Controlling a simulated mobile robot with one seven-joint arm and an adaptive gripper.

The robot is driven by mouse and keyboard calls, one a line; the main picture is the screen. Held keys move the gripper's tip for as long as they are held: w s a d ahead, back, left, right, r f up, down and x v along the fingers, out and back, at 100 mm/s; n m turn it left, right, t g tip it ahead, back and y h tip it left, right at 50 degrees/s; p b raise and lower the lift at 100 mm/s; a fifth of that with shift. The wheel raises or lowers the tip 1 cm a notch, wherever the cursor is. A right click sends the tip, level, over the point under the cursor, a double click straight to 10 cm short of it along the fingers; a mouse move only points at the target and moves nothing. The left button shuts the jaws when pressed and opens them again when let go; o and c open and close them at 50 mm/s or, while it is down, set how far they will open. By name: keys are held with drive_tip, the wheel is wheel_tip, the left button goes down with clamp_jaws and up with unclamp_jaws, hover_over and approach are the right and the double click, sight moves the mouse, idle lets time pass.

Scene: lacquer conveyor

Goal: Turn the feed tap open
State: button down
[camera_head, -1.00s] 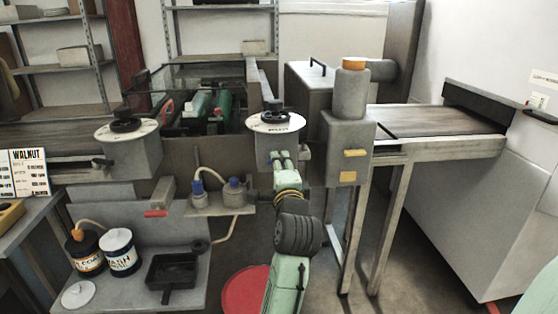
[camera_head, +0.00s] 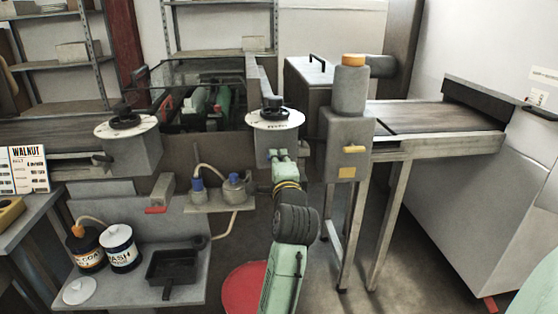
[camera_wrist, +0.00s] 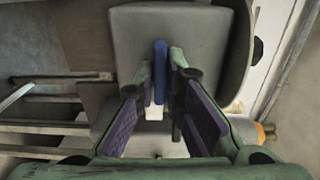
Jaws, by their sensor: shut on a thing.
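A narrow blue handle (camera_wrist: 160,72), which I take to be the feed tap, shows in the wrist view against a grey housing. It points along the picture's vertical. My gripper (camera_wrist: 160,80) has its purple-padded fingers on either side of the handle and is shut on it. In the head view my gripper (camera_head: 281,157) is at the front of the grey box (camera_head: 262,148) under the right-hand dial (camera_head: 274,121). There the handle is hidden by my fingers.
A grey column with an orange cap (camera_head: 353,60) stands close right of my gripper. Two blue-topped fittings (camera_head: 233,187) sit on a ledge to the left, near a red-handled lever (camera_head: 157,210). A red round thing (camera_head: 243,288) is below, beside my arm.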

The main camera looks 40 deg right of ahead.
idle(0.5)
drive_tip(key=shift+n+b, duration=0.4)
drive_tip(key=shift+n, duration=8.4)
drive_tip(key=c, duration=1.7)
unclamp_jaws()
